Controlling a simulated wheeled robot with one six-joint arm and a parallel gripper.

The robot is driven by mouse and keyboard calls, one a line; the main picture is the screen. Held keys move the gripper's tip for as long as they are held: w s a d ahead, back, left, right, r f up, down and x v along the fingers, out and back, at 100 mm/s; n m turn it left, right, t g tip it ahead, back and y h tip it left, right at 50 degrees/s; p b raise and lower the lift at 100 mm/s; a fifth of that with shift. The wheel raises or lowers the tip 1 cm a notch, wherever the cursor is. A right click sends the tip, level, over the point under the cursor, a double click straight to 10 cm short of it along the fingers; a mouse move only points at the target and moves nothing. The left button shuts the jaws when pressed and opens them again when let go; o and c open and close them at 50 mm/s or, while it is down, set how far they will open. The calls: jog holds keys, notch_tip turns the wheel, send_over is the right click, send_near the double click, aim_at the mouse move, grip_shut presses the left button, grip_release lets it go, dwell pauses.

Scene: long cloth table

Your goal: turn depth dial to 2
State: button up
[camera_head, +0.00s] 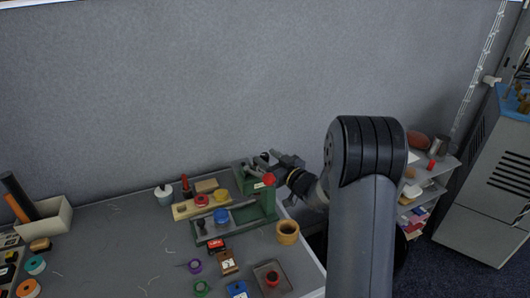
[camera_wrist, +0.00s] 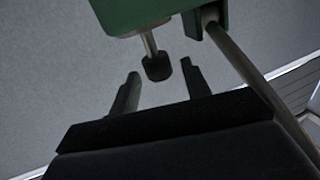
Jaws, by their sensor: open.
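A green bench machine (camera_head: 267,204) stands at the right part of the table, with a red knob (camera_head: 269,179) on its upper right. My gripper (camera_head: 268,158) is at the top of this machine, at its back. In the wrist view, the green housing (camera_wrist: 150,12) fills the top, and a short metal shaft with a black knob (camera_wrist: 157,70) sticks out of it. My gripper (camera_wrist: 160,74) is open, with one finger on each side of the black knob and gaps showing. I see no dial marked with numbers, so I cannot tell the depth dial or its setting.
A grey metal rod (camera_wrist: 245,70) runs close to my right finger.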

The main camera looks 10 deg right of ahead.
jog(key=shift+x, duration=1.1)
jog(key=c, duration=0.9)
